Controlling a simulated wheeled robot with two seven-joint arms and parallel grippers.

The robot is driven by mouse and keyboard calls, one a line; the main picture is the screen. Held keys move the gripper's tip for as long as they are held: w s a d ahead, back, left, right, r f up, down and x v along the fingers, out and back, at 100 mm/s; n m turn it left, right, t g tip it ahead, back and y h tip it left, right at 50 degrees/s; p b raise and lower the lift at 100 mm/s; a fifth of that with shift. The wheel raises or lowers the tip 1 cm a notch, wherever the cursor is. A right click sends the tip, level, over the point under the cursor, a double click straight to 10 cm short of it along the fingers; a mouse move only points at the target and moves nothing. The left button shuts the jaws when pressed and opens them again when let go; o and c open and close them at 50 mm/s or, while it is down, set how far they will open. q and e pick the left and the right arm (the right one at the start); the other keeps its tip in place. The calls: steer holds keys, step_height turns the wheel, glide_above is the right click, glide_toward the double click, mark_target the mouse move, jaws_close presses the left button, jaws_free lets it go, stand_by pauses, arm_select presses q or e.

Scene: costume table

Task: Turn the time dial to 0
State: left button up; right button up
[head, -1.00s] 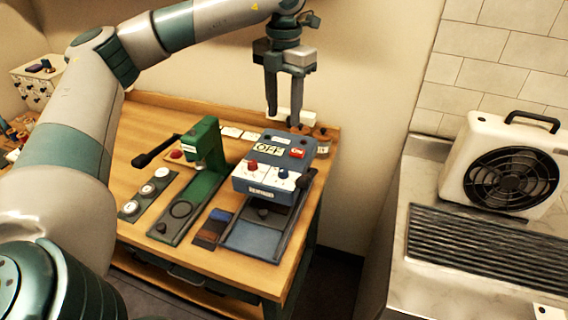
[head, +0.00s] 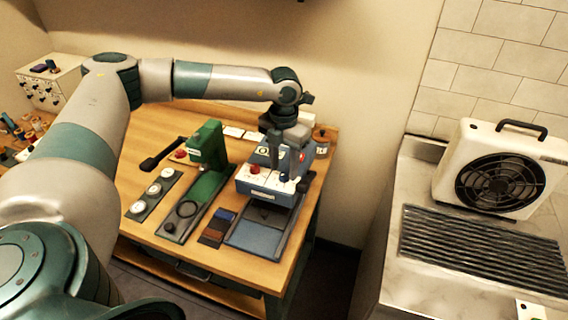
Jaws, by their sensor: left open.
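The blue press machine (head: 262,192) stands at the right side of the wooden table, with a white front panel. The panel carries a red knob (head: 254,169) on the left and a blue knob (head: 284,177) on the right; I cannot read which is the time dial or their scales. My left gripper (head: 286,174) points down over the machine, open, its fingers close to the blue knob. I cannot tell whether they touch it. The gripper hides much of the machine's top, including most of the OFF display. My right gripper is not in view.
A green hand press (head: 208,148) with a black lever stands left of the machine. A grey strip with several white discs (head: 153,190) and small fabric swatches (head: 217,228) lie nearby. A jar (head: 322,142) stands behind. A fan (head: 500,170) sits on the right counter.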

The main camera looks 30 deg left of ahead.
arm_select(q)
steer(key=shift+f, duration=0.8)
jaws_close()
steer(key=m+b, duration=0.2)
steer(key=b, duration=0.1)
steer(key=m+b, duration=0.3)
steer(key=b, duration=0.1)
steer(key=m+b, duration=0.3)
steer(key=b, duration=0.1)
steer(key=shift+f, duration=0.25)
steer(key=shift+r+m+b, duration=0.25)
steer(key=shift+m+b, duration=0.75)
steer(key=shift+b, duration=0.15)
jaws_free()
